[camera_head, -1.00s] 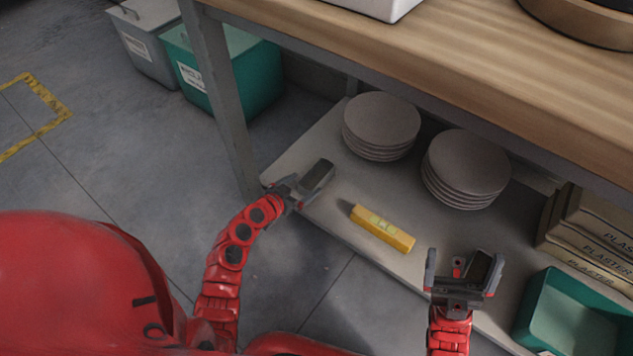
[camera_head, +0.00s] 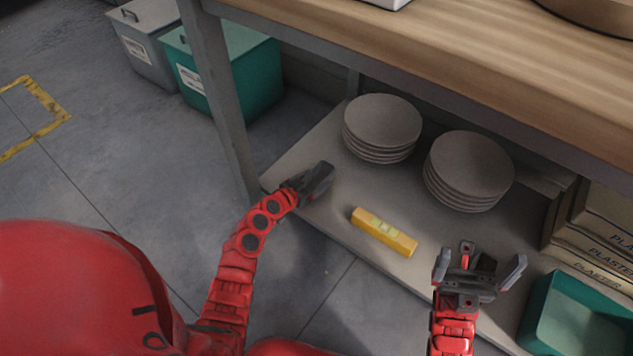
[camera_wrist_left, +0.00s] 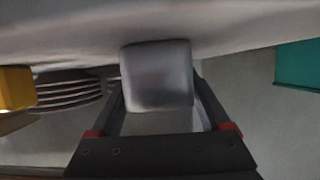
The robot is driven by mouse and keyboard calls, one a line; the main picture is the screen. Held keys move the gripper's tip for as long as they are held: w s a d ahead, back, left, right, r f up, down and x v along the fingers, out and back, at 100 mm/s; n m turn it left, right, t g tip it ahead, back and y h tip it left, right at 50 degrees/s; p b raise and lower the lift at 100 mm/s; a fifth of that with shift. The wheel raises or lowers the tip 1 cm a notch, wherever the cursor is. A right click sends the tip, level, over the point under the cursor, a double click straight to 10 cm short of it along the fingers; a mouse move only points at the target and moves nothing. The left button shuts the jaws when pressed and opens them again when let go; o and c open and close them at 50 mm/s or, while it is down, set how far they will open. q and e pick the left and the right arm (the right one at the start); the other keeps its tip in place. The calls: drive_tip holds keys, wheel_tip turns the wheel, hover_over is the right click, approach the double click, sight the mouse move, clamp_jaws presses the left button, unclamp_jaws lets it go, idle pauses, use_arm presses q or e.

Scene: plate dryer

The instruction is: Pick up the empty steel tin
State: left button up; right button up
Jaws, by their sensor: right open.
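The steel tin (camera_wrist_left: 157,75) shows in the left wrist view as a plain grey metal block with rounded edges. It lies between the two fingers of my left gripper (camera_wrist_left: 158,105), one finger along each side. Whether both fingers press on it is not clear. In the head view my left gripper (camera_head: 318,180) is over the left end of the low shelf, and I cannot make out the tin there. My right gripper (camera_head: 480,268) is open and empty above the shelf's front edge, left of a green bin.
A yellow level (camera_head: 384,232) lies on the low shelf (camera_head: 300,150) between my grippers. Two plate stacks (camera_head: 382,125) (camera_head: 468,168) stand behind it. The green bin (camera_head: 575,315) and plaster boxes (camera_head: 590,235) are at right. A table leg (camera_head: 215,90) rises left of my left gripper.

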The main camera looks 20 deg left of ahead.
use_arm(q)
drive_tip(key=c, duration=1.1)
